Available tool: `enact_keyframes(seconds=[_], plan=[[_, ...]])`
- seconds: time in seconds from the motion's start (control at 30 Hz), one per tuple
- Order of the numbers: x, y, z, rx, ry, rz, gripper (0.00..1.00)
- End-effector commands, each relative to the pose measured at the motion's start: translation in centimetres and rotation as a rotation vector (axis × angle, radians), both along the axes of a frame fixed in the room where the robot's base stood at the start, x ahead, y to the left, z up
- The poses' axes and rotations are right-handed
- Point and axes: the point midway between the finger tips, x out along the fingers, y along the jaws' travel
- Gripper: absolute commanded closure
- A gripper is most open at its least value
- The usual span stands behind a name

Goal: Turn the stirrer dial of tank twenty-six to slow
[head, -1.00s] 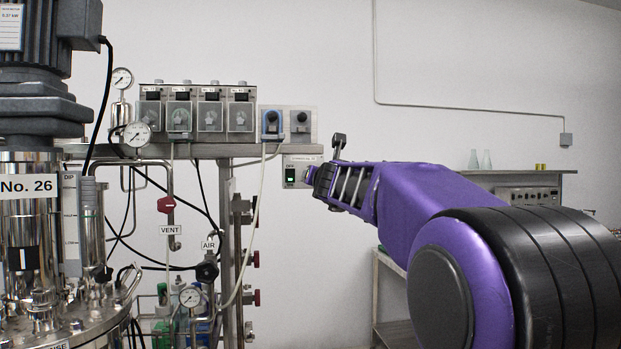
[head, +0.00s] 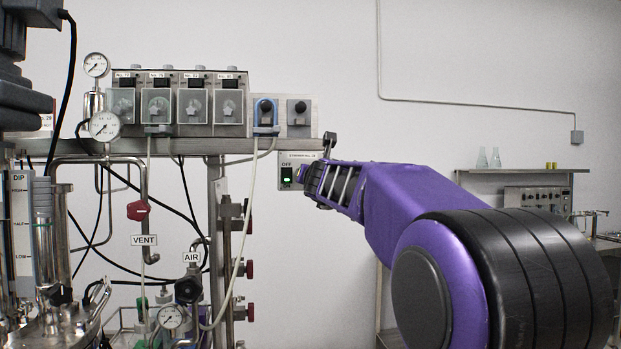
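The stirrer box (head: 286,156), a grey panel with a small label strip along its top, hangs below the shelf rail. It shows an "OFF" mark and a lit green switch (head: 286,183). My gripper (head: 302,175) is at the right part of this box, seen from behind and the side. Its tips overlap the spot where a dial would sit, so the dial and its pointer are hidden. I cannot tell whether the fingers touch or hold anything. Tank twenty-six is only partly in view at the left edge, with its DIP gauge (head: 22,235).
Pump units (head: 178,103) and a blue-fronted unit (head: 265,112) stand on the rail above. A steel post (head: 215,260) with red-knobbed valves, hoses and the VENT and AIR valves lie left of the box. A bench (head: 510,171) with flasks is at right. Bare wall lies between.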

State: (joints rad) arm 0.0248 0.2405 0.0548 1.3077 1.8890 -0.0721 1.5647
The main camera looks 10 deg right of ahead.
Motion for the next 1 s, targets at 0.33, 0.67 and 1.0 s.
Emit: enact_keyframes(seconds=[0.33,0.67,1.0], plan=[[0.02,0.03,0.03,0.000,-0.001,0.000,0.43],[0.01,0.02,0.04,0.000,-0.001,0.000,1.00],[0.01,0.01,0.03,-0.017,0.000,0.000,1.00]])
